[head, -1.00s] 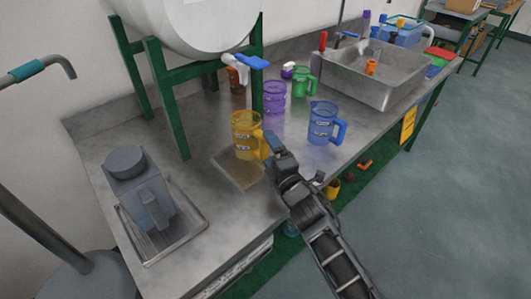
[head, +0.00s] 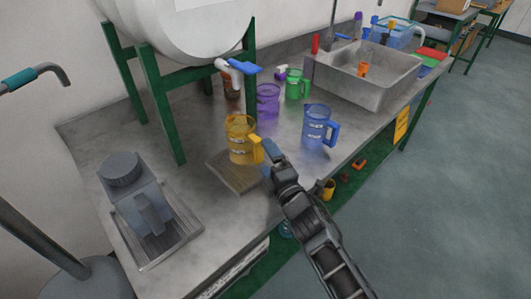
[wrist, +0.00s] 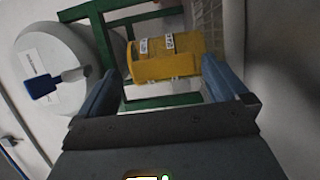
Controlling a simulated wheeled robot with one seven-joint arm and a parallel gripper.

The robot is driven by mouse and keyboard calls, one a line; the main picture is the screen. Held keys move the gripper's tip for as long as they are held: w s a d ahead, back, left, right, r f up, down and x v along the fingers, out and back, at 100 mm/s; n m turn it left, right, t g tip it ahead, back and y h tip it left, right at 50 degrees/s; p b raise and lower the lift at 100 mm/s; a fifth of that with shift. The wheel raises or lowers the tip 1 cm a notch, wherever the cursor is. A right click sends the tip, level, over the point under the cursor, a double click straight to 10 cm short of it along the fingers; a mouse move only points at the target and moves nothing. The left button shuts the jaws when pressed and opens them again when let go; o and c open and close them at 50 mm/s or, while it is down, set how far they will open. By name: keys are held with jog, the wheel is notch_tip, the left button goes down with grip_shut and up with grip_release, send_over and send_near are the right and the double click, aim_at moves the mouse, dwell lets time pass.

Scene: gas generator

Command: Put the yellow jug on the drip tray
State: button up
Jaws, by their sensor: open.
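The yellow jug (head: 241,143) stands upright in the head view, with its handle toward the right. Its base appears to rest on the back part of the slatted drip tray (head: 240,182). My gripper (head: 271,158) is just right of and below the jug, by the handle, with a small gap visible. In the wrist view the jug (wrist: 165,57) lies ahead, between and beyond the two spread blue fingers (wrist: 160,82). The fingers are not closed on it. A slatted surface, probably the drip tray (wrist: 207,22), is beside the jug's base.
A blue jug (head: 318,127), a purple jug (head: 268,100) and a green jug (head: 297,84) stand behind and to the right. A white tank (head: 190,30) on a green frame is behind. A grey container (head: 138,198) sits in a metal tray on the left. A sink (head: 365,84) is at the back right.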

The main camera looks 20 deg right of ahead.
jog(key=s, duration=0.9)
jog(key=shift+s+p, duration=0.3)
jog(key=shift+s+f, duration=0.1)
jog(key=shift+s, duration=0.1)
jog(key=s+a+m+g, duration=0.1)
jog(key=s+a+m, duration=0.2)
jog(key=s+m, duration=1.1)
jog(key=s+r+m, duration=0.1)
jog(key=s+r, duration=0.3)
jog(key=s, duration=0.3)
jog(key=s+r+m+g, duration=0.1)
jog(key=s+r, duration=0.3)
jog(key=s, duration=0.4)
jog(key=s+d+r+m+g, duration=0.1)
jog(key=s+r, duration=0.3)
jog(key=s, duration=0.4)
jog(key=shift+r+m, duration=0.2)
jog(key=shift+m, duration=0.2)
